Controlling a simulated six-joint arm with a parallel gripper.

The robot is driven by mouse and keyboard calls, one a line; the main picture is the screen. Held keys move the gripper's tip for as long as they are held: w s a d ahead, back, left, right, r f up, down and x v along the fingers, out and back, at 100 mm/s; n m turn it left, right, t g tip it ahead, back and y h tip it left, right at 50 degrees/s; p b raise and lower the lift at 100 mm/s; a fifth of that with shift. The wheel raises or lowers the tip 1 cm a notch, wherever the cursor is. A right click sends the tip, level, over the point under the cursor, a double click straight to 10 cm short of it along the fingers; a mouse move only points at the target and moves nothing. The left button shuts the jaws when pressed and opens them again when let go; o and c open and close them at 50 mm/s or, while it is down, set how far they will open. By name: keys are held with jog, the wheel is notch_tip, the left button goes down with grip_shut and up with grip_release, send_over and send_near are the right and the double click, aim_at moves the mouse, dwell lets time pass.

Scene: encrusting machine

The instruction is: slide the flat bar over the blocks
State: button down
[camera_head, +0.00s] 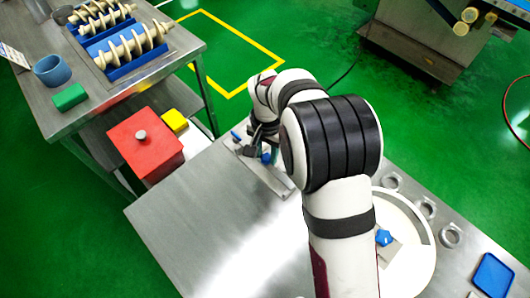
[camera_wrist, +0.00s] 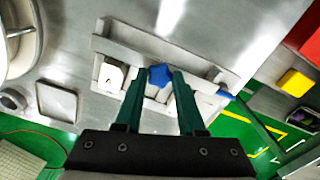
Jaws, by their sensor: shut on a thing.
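My gripper (camera_wrist: 161,78) has two green fingers, closed around a blue star-shaped knob (camera_wrist: 159,73) in the wrist view. The knob sits at a long grey metal fixture (camera_wrist: 128,34) on the steel table. A long flat grey strip runs along this fixture; I cannot tell surely whether it is the flat bar. A pale block (camera_wrist: 112,74) with a dark hole stands left of the knob, and more pale block parts show partly behind the fingers. In the head view the fixture (camera_head: 277,182) lies beyond my arm, which hides much of it and the fingertips.
A blue rod end (camera_wrist: 226,95) sticks out at the fixture's right. A red box (camera_head: 143,150) and yellow block (camera_head: 175,121) stand left of the table. A white round pan (camera_head: 425,262), metal rings (camera_head: 450,236) and a blue tray (camera_head: 493,274) are at right. The front-left tabletop is clear.

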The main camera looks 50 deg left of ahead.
jog(key=shift+w, duration=1.75)
jog(key=c, duration=0.5)
grip_release()
notch_tip(320, 180, up, 16)
jog(key=shift+f, duration=0.1)
